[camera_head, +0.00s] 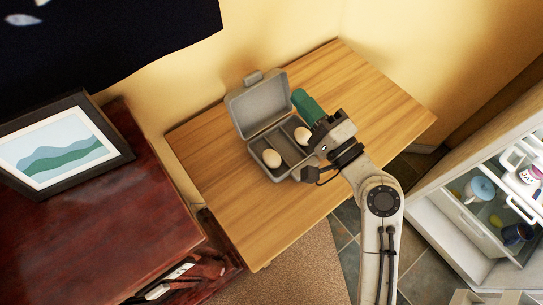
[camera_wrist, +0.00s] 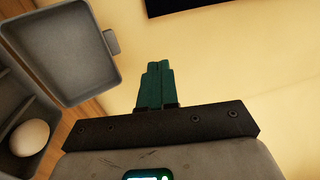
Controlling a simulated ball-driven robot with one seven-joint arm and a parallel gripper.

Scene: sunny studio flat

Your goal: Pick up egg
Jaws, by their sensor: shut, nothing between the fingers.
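Two pale eggs lie in an open grey case on the wooden table. One egg (camera_head: 272,158) is in the near left part of the case, and the other egg (camera_head: 302,135) is at its right, close beside my gripper. The case (camera_head: 258,147) has its lid (camera_head: 258,104) raised at the back. My gripper (camera_head: 300,96) has green fingers, shut and empty, above the right side of the case and pointing toward the wall. In the wrist view the shut fingers (camera_wrist: 157,68) show against the wall, with one egg (camera_wrist: 30,137) at the left edge beside the lid (camera_wrist: 72,55).
The wooden table (camera_head: 385,95) is clear to the right of the case and in front of it. A dark red cabinet (camera_head: 130,215) with a framed picture (camera_head: 65,150) stands at the left. An open white unit (camera_head: 460,235) holding cups stands at the right. The yellow wall is behind.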

